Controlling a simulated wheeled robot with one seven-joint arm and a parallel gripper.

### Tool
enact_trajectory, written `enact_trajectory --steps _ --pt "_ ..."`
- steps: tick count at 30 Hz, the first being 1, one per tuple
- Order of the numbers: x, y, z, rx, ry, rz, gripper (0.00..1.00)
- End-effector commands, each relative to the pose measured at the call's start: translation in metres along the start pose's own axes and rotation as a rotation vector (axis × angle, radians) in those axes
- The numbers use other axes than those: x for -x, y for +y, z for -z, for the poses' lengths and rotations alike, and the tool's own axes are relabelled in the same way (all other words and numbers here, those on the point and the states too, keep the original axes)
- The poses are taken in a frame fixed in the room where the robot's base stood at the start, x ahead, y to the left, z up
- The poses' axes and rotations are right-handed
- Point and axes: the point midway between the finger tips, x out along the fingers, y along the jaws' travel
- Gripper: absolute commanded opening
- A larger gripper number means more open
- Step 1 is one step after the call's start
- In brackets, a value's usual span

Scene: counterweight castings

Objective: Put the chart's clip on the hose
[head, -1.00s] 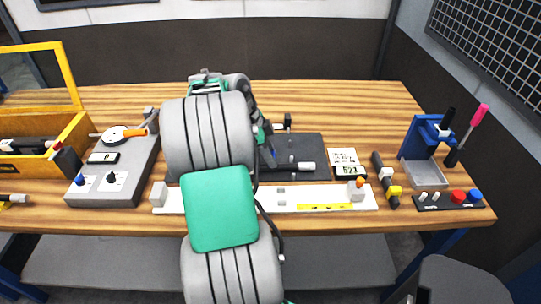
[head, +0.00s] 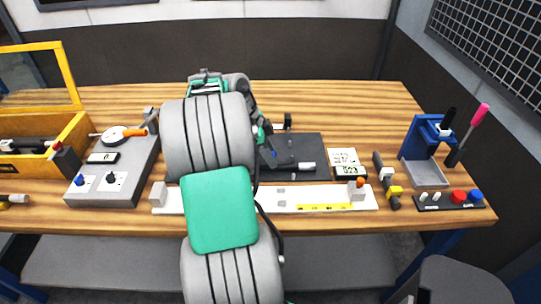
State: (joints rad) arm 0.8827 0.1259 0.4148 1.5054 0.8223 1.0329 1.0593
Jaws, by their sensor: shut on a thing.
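My gripper (head: 270,152) shows only in part, past the right side of my arm, low over a dark grey plate (head: 308,145). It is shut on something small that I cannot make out. A white card (head: 343,157) with printed marks, perhaps the chart, lies right of the plate. A short dark tube with a light grey band and a yellow block (head: 395,190) stands right of the card; I cannot tell if it is the hose. A light cylinder (head: 307,166) lies on the plate. No clip can be named surely.
A white rail (head: 335,199) with end blocks and a yellow scale runs along the front. A grey dial box (head: 125,188) and a yellow crate (head: 70,135) stand left. A blue press (head: 420,140) and a button strip (head: 448,201) stand right. The back of the table is clear.

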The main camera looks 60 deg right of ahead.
Motion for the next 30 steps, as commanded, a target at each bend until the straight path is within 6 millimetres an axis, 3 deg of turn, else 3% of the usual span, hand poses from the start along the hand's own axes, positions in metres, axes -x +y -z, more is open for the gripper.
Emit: enact_trajectory --steps 30 --pt "-0.013 0.000 -0.005 0.000 0.000 0.000 0.06"
